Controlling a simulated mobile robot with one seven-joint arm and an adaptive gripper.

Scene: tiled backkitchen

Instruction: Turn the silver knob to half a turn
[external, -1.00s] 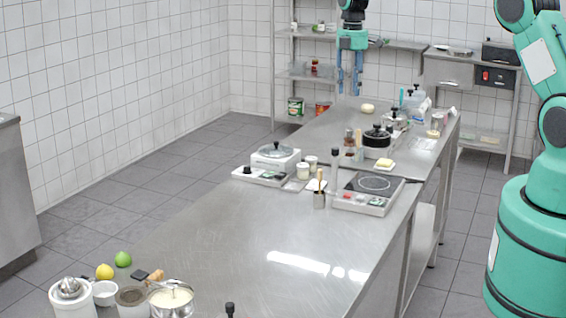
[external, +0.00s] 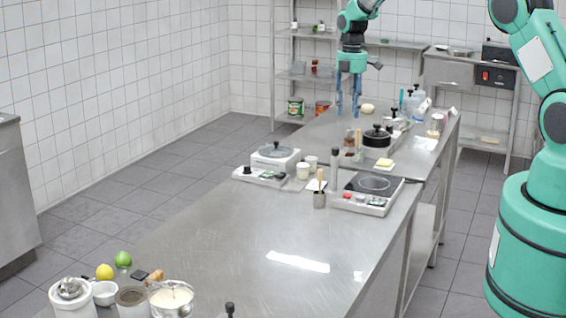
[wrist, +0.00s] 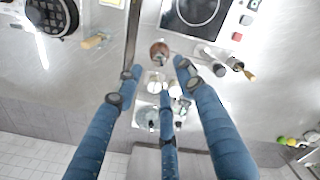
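My gripper (external: 348,112) hangs from the teal arm above the far part of the steel counter, its blue fingers pointing down. It also shows in the wrist view (wrist: 158,75) with its fingers spread and nothing held between them. In the external view, a hotplate with a low control panel (external: 362,203) stands nearer the camera, well away from my gripper. I cannot make out for certain which control is the silver knob.
A black pot (external: 376,139), a white round object (external: 367,108) and several bottles stand around my gripper's end of the counter. A white appliance (external: 276,160) stands to the left. The near counter has a wide bare stretch (external: 240,235).

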